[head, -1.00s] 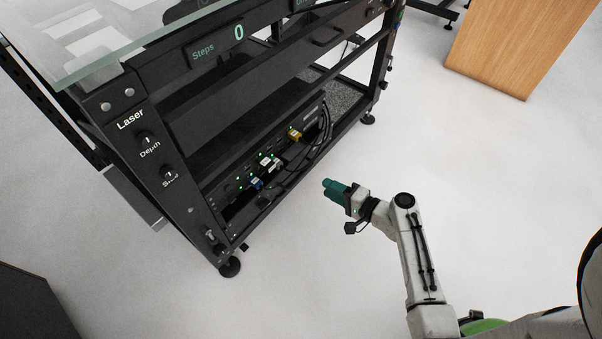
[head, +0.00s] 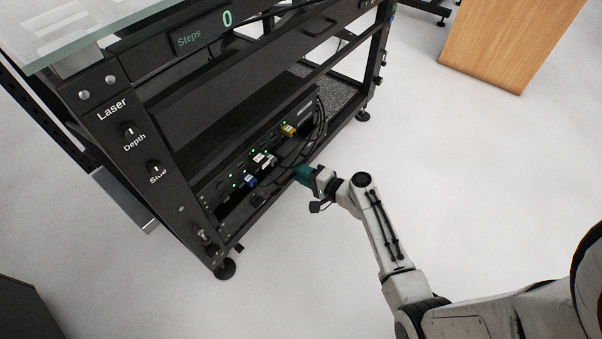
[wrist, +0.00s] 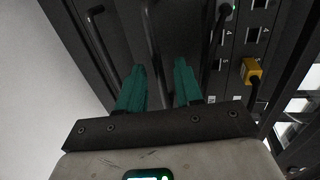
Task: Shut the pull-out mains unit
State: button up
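The mains unit (head: 238,167) is a black panel with sockets, green lights and plugs, low in the turntable frame. How far it stands out is hard to tell in the head view. Its numbered sockets show at the right of the wrist view (wrist: 238,48), with a yellow plug (wrist: 252,72). My gripper (head: 303,174) has teal fingers and is at the front of the unit, near its right part. In the wrist view the fingers (wrist: 159,78) are apart, with a dark bar or cable beyond the gap. I see nothing held, and contact cannot be told.
Black cables (head: 316,128) hang at the unit's right end. The lower frame rail (head: 275,197) and a foot (head: 225,268) border the floor. A wooden cabinet (head: 510,40) stands at the upper right. The pale floor (head: 470,170) on the right is clear.

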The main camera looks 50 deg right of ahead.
grip_shut()
dwell(1.3)
